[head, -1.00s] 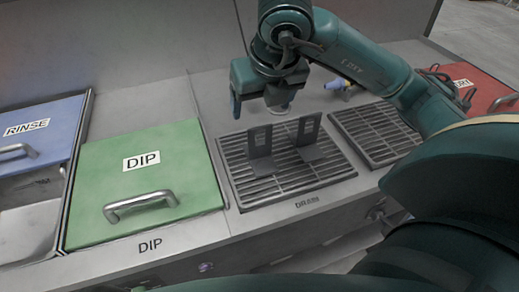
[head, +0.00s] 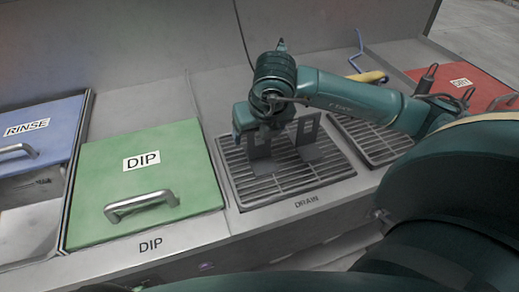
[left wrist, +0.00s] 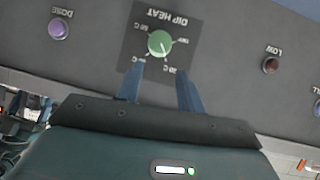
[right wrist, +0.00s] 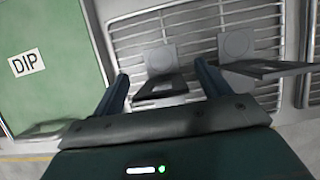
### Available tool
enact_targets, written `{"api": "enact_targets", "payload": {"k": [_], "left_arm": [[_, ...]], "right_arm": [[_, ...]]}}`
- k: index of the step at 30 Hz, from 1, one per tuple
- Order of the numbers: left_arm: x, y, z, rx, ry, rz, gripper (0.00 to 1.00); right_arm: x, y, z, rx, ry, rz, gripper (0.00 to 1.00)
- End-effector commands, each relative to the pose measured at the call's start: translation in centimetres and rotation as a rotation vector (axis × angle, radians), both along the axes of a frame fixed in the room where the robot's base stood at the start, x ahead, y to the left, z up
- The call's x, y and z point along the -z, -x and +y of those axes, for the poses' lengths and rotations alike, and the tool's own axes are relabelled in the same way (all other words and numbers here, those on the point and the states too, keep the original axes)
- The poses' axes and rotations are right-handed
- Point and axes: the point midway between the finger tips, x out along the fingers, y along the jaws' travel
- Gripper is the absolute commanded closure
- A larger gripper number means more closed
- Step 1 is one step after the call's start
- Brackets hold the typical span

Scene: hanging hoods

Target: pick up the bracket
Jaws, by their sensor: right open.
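Two grey L-shaped brackets stand on the drain grate (head: 245,198). In the head view the left bracket (head: 261,165) is partly hidden by my right gripper (head: 256,138), which is just above it. The right bracket (head: 309,142) stands clear to its right. In the right wrist view the left bracket (right wrist: 162,60) shows between and beyond the open fingers (right wrist: 163,88), and the right bracket (right wrist: 240,45) lies outside them. I cannot tell whether the fingers touch it. My left gripper (left wrist: 160,92) is open and empty, facing the panel's DIP HEAT knob (left wrist: 160,42).
A green DIP lid (head: 150,185) with a metal handle and a blue RINSE lid (head: 40,128) lie left of the grate. A second grate (head: 362,145) and a red lid (head: 470,85) are to the right. A yellow-handled tool (head: 366,77) lies behind.

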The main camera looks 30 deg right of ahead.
Motion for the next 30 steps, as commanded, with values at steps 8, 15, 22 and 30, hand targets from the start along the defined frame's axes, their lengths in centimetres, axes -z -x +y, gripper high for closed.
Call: {"api": "enact_targets", "payload": {"k": [8,15,22,30], "left_arm": [[0.05,0.04,-0.06,0.001,0.0,0.001,0.62],[0.07,0.04,-0.07,0.001,0.0,0.001,0.62],[0.08,0.04,-0.05,0.0,0.001,0.001,0.62],[0.08,0.01,0.0,0.0,0.001,0.001,0.62]], "right_arm": [[-0.03,0.02,0.03,0.0,-0.001,0.0,0.4],[-0.05,0.02,0.04,0.0,-0.001,0.0,0.6],[-0.05,0.02,0.04,0.0,0.0,0.001,0.78],[-0.06,0.02,0.03,0.0,0.0,0.001,1.0]]}}
